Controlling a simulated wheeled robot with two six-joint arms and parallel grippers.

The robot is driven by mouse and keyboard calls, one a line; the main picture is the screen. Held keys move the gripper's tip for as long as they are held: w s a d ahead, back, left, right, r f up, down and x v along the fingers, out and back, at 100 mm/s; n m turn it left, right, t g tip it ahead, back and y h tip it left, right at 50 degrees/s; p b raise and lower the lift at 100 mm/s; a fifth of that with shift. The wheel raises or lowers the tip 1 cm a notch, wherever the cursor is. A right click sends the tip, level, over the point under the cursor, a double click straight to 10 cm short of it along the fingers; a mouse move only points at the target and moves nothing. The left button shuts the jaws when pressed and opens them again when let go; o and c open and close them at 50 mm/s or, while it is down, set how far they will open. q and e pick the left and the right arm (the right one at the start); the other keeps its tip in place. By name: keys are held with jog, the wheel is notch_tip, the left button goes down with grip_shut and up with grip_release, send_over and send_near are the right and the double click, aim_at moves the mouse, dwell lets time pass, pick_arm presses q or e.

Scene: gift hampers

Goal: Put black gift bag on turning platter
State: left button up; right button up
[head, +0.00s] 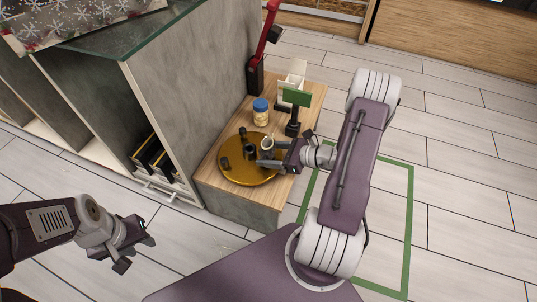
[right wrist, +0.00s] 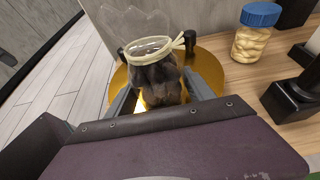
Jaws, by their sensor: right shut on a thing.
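The black gift bag (right wrist: 157,80) has a dark body, a clear flared top and a cream tie round its neck. My right gripper (right wrist: 165,105) is shut on its body, with a finger on each side. In the head view my right gripper (head: 268,156) is over the gold turning platter (head: 245,178), which also shows in the right wrist view (right wrist: 208,68). The bag is upright over the platter; whether its base touches is hidden. Short black posts stand on the platter. My left gripper (head: 132,252) is open and empty above the floor, away from the wooden top.
A jar with a blue lid (head: 261,111) stands behind the platter. A green sign on a black stand (head: 296,98), a white holder (head: 291,77) and a red-and-black device (head: 258,70) are near it. A grey cabinet (head: 185,80) rises on the left.

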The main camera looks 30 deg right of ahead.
jog(key=o, duration=1.4)
jog(key=shift+o, duration=0.2)
jog(key=shift+s+d+r+p, duration=0.1)
jog(key=shift+d+r+p, duration=0.05)
jog(key=shift+r+p, duration=0.25)
jog(key=p+v, duration=0.5)
jog(key=v, duration=0.5)
jog(key=s+a+r+n+g+h, duration=0.1)
jog(key=a+r+n+g+h, duration=0.1)
jog(key=n, duration=0.7)
jog(key=s+a+r+n+g+h, duration=0.2)
jog(key=a+n+g+h, duration=0.2)
jog(key=a+n, duration=0.3)
jog(key=s+a+r+n+g+h, duration=0.2)
jog(key=a+n, duration=0.3)
jog(key=n, duration=0.6)
jog(key=shift+s+n+g+h, duration=0.3)
jog(key=shift+g+h, duration=0.1)
jog(key=shift+g, duration=0.1)
